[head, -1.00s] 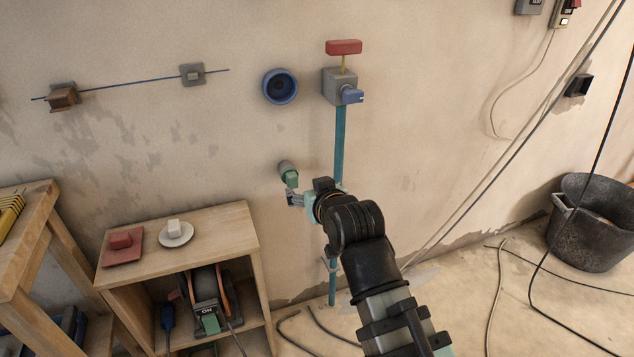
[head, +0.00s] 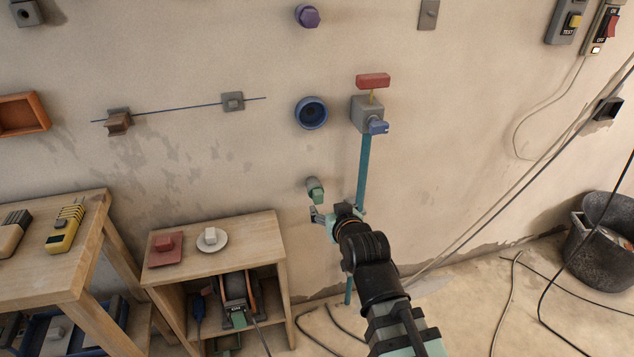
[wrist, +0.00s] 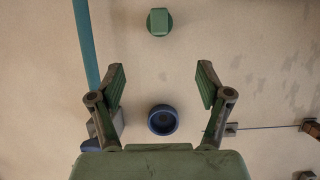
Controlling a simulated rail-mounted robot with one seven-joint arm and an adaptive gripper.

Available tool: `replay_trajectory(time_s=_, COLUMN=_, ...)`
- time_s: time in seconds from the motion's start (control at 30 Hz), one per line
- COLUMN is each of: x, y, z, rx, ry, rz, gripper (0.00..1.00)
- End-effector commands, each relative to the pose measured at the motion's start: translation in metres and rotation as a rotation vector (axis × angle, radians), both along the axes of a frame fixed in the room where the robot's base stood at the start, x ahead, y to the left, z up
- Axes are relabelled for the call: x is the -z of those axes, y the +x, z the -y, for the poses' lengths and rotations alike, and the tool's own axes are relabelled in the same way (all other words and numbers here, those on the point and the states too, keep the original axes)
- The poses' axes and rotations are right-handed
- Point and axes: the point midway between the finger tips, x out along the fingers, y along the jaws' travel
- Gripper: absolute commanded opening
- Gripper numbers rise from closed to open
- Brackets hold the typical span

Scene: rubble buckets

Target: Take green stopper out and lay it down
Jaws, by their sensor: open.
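My gripper (head: 317,213) is just below the stopper in the head view. In the wrist view my gripper (wrist: 161,78) is open, with its two fingers spread wide and nothing between them. I see no contact with the stopper. How deep the stopper sits is hidden.
A small wooden shelf (head: 262,233) holds a red plate (head: 153,262) and a white dish (head: 222,243). The teal pipe (head: 363,165) runs down close beside my gripper. A blue ring (head: 311,113) and a grey valve box (head: 362,112) are above. Cables hang at right.

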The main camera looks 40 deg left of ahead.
Motion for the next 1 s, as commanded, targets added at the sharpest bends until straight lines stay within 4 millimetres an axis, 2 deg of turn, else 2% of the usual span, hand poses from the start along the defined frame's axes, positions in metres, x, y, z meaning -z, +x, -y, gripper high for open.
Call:
replay_trajectory(time_s=0.03, x=-0.006, y=0.000, z=0.000, rx=0.000, ry=-0.002, rz=-0.001, gripper=0.77)
replay_trajectory(time_s=0.27, x=-0.003, y=0.000, z=0.000, rx=0.002, ry=-0.001, rz=-0.001, gripper=0.77)
replay_trajectory(time_s=0.33, x=0.010, y=0.011, z=-0.015, rx=0.001, ry=0.000, rz=-0.001, gripper=0.77)
replay_trajectory(time_s=0.8, x=0.042, y=0.059, z=-0.077, rx=0.002, ry=0.000, rz=0.001, gripper=0.77)
replay_trajectory(time_s=1.0, x=0.052, y=0.074, z=-0.097, rx=0.002, ry=-0.001, rz=0.000, gripper=0.77)
